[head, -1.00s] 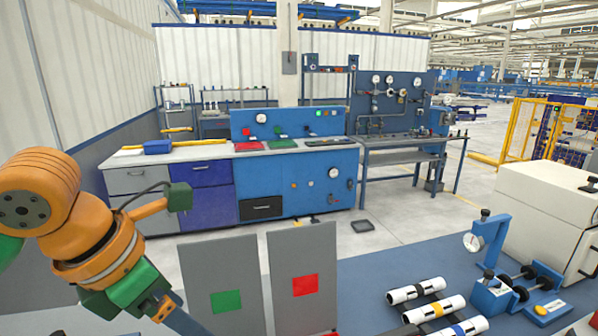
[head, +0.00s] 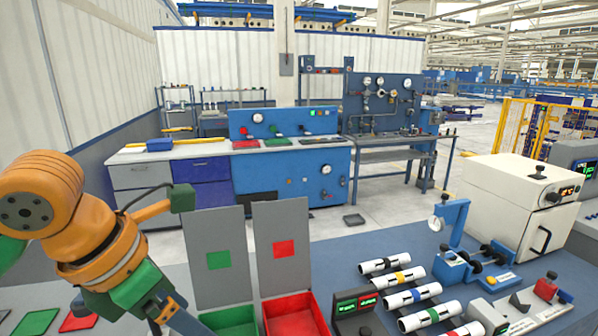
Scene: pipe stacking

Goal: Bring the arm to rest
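My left arm comes in from the left, and its orange and green wrist ends in the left gripper (head: 178,318) at the bottom edge. The fingertips are cut off or too small to tell open from shut. No held thing shows at it. Several white pipes (head: 411,295) with dark bands and coloured rings lie side by side on the blue table (head: 352,250). A green bin (head: 232,320) and a red bin (head: 290,312) stand just right of the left gripper, each with a grey back panel. The visible part of the red bin is empty. My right gripper is not in view.
A small display box (head: 357,311) stands right of the red bin. A blue gauge stand (head: 452,232), a roller device (head: 482,262) and a white oven-like box (head: 520,205) stand further right. Flat coloured plates (head: 78,320) lie at lower left.

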